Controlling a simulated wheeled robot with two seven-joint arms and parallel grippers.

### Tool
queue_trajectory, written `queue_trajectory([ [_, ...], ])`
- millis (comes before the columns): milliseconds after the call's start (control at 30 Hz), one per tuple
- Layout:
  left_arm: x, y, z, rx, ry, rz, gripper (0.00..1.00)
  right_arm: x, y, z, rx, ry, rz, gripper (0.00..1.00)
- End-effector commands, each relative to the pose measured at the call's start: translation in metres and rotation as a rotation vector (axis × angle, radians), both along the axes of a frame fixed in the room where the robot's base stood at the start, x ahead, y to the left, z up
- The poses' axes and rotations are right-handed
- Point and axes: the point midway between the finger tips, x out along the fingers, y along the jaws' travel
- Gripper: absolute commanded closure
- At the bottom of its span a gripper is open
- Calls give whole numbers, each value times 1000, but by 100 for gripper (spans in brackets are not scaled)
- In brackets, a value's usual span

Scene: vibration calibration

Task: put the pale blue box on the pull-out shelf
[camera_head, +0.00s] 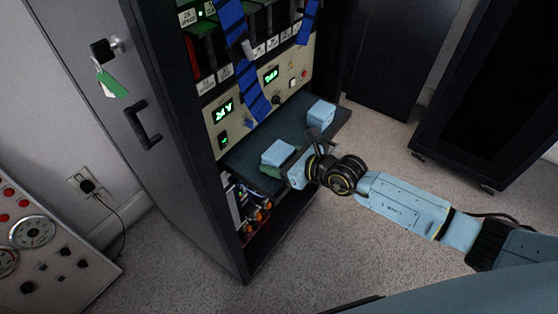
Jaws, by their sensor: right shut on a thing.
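The pull-out shelf (250,148) is a dark blue-grey board sticking out of the open rack cabinet. One pale blue box (278,153) is at the shelf's near front part, at the tip of my right gripper (290,163). The gripper reaches in from the right and is shut on this box. The gripper partly hides the box's lower side, and I cannot tell whether the box touches the shelf. A second pale blue box (321,113) stands on the shelf's far right end, apart from the gripper. My left gripper is not in view.
The cabinet door (150,90) stands open at left with keys and a green tag (111,85). Above the shelf is an instrument panel (277,76) with blue tape strips. Cables and equipment (256,212) sit below. A grey console (40,240) is at lower left.

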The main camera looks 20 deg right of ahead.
Motion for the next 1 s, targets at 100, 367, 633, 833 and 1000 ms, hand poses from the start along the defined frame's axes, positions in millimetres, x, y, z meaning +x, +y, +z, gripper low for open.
queue_trajectory([
  [100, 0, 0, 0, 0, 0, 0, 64, 0, 0, 1, 1, -2, 0, 62],
  [367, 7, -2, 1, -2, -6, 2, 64, 0, 0, -3, 1, 1, 0, 30],
  [633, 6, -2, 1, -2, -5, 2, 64, 0, 0, -3, 1, 1, 0, 13],
  [833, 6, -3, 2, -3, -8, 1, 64, 0, 0, -1, 0, 0, 0, 13],
  [1000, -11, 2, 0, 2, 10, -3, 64, -10, -8, 5, -1, 3, 0, 13],
])
